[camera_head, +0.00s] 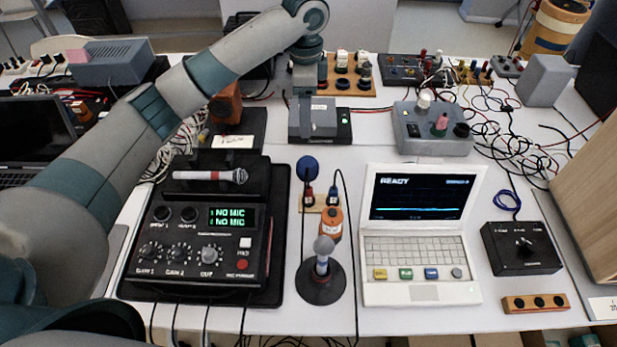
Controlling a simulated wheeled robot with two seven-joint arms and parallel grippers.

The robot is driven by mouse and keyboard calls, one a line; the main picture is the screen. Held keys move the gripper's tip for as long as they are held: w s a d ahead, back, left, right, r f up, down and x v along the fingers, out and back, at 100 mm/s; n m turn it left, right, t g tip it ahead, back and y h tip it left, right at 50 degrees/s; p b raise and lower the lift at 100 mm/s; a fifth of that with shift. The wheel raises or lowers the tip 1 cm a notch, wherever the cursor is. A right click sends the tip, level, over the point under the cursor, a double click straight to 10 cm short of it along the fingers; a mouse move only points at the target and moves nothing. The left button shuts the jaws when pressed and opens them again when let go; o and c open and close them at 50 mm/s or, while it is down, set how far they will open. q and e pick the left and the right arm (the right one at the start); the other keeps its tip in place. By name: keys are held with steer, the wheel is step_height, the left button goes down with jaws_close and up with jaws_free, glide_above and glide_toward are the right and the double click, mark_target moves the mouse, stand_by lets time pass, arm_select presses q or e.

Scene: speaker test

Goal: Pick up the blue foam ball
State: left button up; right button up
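My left arm reaches in from the left and bends down at the top middle. My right gripper is not in view.
A black recorder (203,245) with a microphone (210,176) lies left of the ball. A microphone on a round stand (321,270) and an orange object (331,222) stand nearer. A white laptop-like device (420,290) is to the right. Cables run beside the ball.

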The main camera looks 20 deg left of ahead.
mark_target(307, 161)
arm_select(q)
step_height(307, 161, down, 2)
steer(key=shift+f+b, duration=0.2)
steer(key=shift+b, duration=0.45)
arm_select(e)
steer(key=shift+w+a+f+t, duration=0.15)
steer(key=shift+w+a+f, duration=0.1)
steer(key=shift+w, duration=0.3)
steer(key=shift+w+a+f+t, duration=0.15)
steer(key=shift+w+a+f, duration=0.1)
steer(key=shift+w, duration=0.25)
arm_select(q)
steer(key=shift+f, duration=0.1)
step_height(307, 161, down, 12)
steer(key=shift+p, duration=1.1)
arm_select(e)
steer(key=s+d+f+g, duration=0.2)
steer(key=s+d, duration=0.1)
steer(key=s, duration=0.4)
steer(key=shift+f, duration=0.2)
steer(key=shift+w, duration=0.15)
